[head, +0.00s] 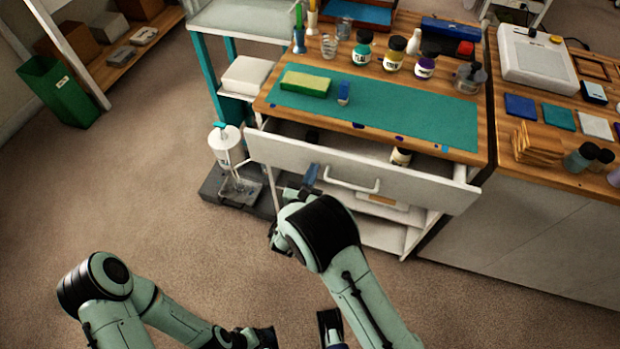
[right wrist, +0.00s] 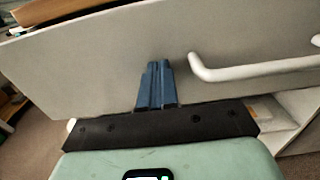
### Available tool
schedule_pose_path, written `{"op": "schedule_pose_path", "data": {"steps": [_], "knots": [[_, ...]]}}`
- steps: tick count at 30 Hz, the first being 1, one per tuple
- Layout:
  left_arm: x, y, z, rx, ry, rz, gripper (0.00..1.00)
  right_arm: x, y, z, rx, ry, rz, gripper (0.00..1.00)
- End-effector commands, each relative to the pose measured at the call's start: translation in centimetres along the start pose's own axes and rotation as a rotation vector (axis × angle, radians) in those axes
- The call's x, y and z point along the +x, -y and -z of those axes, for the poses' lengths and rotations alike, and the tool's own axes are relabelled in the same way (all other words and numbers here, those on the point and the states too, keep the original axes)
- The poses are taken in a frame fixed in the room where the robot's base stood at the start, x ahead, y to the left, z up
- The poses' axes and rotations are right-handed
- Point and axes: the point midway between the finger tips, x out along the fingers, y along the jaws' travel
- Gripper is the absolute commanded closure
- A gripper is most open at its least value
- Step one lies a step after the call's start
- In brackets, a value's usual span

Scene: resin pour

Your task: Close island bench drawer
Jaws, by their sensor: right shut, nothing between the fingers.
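The island bench drawer (head: 425,187) is pulled open, its white front standing out from below the bench top, with a white bar handle (head: 352,187). A jar (head: 401,156) shows inside. My right gripper (head: 311,174) is shut and empty, at the drawer front, left of the handle. In the right wrist view its blue fingers (right wrist: 156,84) are together against the view of the drawer front (right wrist: 95,65), and the handle (right wrist: 250,71) is to their right. I cannot tell if they touch the front. My left gripper (head: 262,338) is low at the bottom edge, partly cut off.
The bench top has a teal mat (head: 420,110) with a sponge (head: 305,84), and several jars behind it. Open shelves (head: 385,237) lie below the drawer. A dispenser (head: 226,146) stands on a dark base to the left. The carpet (head: 150,190) on the left is clear.

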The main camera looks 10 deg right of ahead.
Motion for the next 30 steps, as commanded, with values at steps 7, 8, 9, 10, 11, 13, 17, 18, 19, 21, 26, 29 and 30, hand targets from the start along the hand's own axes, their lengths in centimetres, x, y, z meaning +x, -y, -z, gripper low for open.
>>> {"op": "schedule_pose_path", "data": {"steps": [7, 8, 9, 10, 11, 13, 17, 18, 19, 21, 26, 29, 30], "knots": [[0.5, 0.2, 0.2, -0.001, -0.006, 0.000, 0.09, 4.0, 0.1, 0.2, 0.000, 0.000, 0.001, 1.00], [0.6, 0.2, 0.3, -0.001, -0.007, 0.000, 0.09, 4.4, 0.1, 0.2, 0.000, 0.000, 0.001, 1.00], [0.6, 0.2, 0.3, -0.001, -0.008, -0.001, 0.09, 5.0, 0.1, 0.2, 0.000, -0.001, 0.002, 1.00], [0.7, 0.2, 0.3, -0.001, -0.009, -0.001, 0.09, 5.3, 0.1, 0.2, -0.001, 0.000, 0.002, 1.00], [0.7, 0.2, 0.4, -0.001, -0.009, -0.001, 0.09, 5.6, 0.1, 0.2, -0.001, 0.000, 0.002, 1.00], [0.8, 0.2, 0.4, -0.001, -0.011, -0.001, 0.09, 6.2, 0.1, 0.2, -0.002, -0.001, 0.002, 1.00], [0.8, 0.2, 0.5, 0.000, -0.012, -0.002, 0.09, 6.8, 0.0, 0.1, -0.001, -0.001, 0.000, 1.00], [0.8, 0.2, 0.5, 0.000, -0.012, -0.002, 0.09, 6.9, 0.0, 0.1, -0.001, -0.001, 0.000, 1.00], [0.8, 0.2, 0.5, 0.000, -0.013, -0.002, 0.09, 7.0, 0.0, 0.1, -0.001, -0.001, 0.000, 1.00], [0.8, 0.2, 0.5, 0.000, -0.013, -0.002, 0.09, 7.0, 0.0, 0.1, -0.001, -0.001, 0.000, 1.00], [0.8, 0.2, 0.5, 0.000, -0.013, -0.002, 0.09, 7.1, 0.1, -0.1, 0.000, 0.001, 0.000, 1.00], [0.8, 0.2, 0.5, 0.000, -0.013, -0.002, 0.09, 7.2, 0.1, -0.1, 0.000, 0.002, 0.000, 1.00], [0.8, 0.2, 0.5, 0.000, -0.013, -0.002, 0.09, 7.2, 0.1, -0.1, 0.000, 0.003, 0.000, 1.00]]}}
